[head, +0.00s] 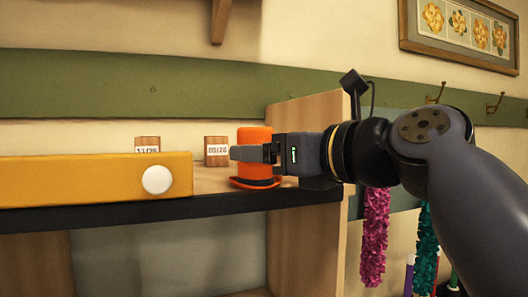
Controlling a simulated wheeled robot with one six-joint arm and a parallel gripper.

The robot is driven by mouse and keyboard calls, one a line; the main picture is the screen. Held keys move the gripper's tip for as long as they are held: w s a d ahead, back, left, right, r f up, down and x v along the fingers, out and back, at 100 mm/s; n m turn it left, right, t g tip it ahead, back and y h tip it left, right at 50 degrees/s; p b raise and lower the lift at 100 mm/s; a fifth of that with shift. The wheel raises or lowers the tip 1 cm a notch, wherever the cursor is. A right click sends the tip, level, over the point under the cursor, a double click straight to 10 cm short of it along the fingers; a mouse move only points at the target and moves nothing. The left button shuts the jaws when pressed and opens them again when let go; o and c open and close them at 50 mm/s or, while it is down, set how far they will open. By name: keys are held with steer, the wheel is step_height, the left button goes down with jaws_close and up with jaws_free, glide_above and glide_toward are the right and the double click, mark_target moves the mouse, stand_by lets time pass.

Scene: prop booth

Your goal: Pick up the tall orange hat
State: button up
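The tall orange hat (255,134) stands upright on the shelf near its right end, with a dark band above its orange brim. My gripper (243,153) reaches in from the right, level with the hat's crown. One grey finger passes across the front of the crown, its tip just beyond the hat's left side. The other finger is hidden, so I cannot tell whether the fingers touch or squeeze the hat. The brim appears to rest on the shelf.
A yellow drawer-like box (90,182) with a white knob (157,180) is left of the hat. Two small number blocks (217,151) (147,144) stand behind. A wooden side panel (310,112) rises behind my gripper. Pink (374,235) and teal garlands (426,238) hang at right.

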mark_target(248, 128)
steer(key=shift+p+x, duration=0.8)
steer(key=shift+x, duration=1.95)
steer(key=shift+d, duration=0.1)
steer(key=c, duration=1)
steer(key=shift+r, duration=0.2)
steer(key=shift+c, duration=0.2)
steer(key=shift+r, duration=0.6)
steer(key=shift+r+p, duration=0.4)
steer(key=shift+r, duration=0.6)
steer(key=b+v, duration=0.1)
steer(key=v, duration=0.5)
steer(key=b+v, duration=0.1)
steer(key=v, duration=0.5)
steer(key=f+b+v, duration=0.1)
steer(key=v, duration=0.5)
steer(key=shift+b, duration=0.4)
